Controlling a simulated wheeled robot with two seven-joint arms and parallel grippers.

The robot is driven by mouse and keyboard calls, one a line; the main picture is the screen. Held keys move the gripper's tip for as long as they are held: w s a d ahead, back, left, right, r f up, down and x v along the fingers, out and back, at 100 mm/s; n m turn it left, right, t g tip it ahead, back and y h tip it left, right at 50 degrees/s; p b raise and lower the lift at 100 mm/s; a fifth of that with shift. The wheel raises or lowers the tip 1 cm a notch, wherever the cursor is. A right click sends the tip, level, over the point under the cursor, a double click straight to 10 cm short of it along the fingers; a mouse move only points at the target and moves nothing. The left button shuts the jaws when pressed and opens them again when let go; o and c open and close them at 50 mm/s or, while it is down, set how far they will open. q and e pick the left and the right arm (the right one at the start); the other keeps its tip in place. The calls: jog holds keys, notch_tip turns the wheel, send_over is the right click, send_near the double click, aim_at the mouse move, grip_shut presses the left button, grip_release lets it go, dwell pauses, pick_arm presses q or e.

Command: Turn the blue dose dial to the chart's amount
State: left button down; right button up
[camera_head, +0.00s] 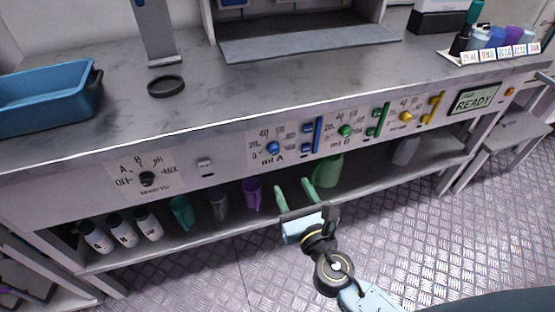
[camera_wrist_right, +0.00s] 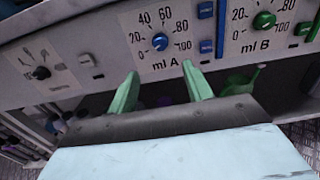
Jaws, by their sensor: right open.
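The blue dose dial (camera_head: 273,148) sits on the front panel of the bench, ringed by a scale from 0 to 100 marked "ml A". It also shows in the right wrist view (camera_wrist_right: 160,42), above and between my fingertips. My right gripper (camera_head: 293,192) is open and empty, in front of and below the blue dial, not touching it. Its green fingers (camera_wrist_right: 165,80) point up toward the panel. The dial's exact setting is too small to read. I cannot make out a chart with an amount. My left gripper is not in view.
A green dial (camera_head: 345,131) and a yellow dial (camera_head: 406,117) sit to the right, with coloured sliders. A black selector knob (camera_head: 147,179) is at left. A display (camera_head: 474,98) reads READY. Bottles and cups stand on the lower shelf (camera_head: 105,262). A blue bin (camera_head: 45,100) sits on top.

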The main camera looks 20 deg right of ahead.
aim_at(275, 152)
jog(key=w, duration=1.1)
jog(key=shift+a+b, duration=0.2)
jog(key=shift+b, duration=0.1)
jog(key=shift+w, duration=0.4)
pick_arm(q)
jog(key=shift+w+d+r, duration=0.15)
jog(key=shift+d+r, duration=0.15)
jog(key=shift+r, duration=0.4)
pick_arm(e)
jog(key=c, duration=1)
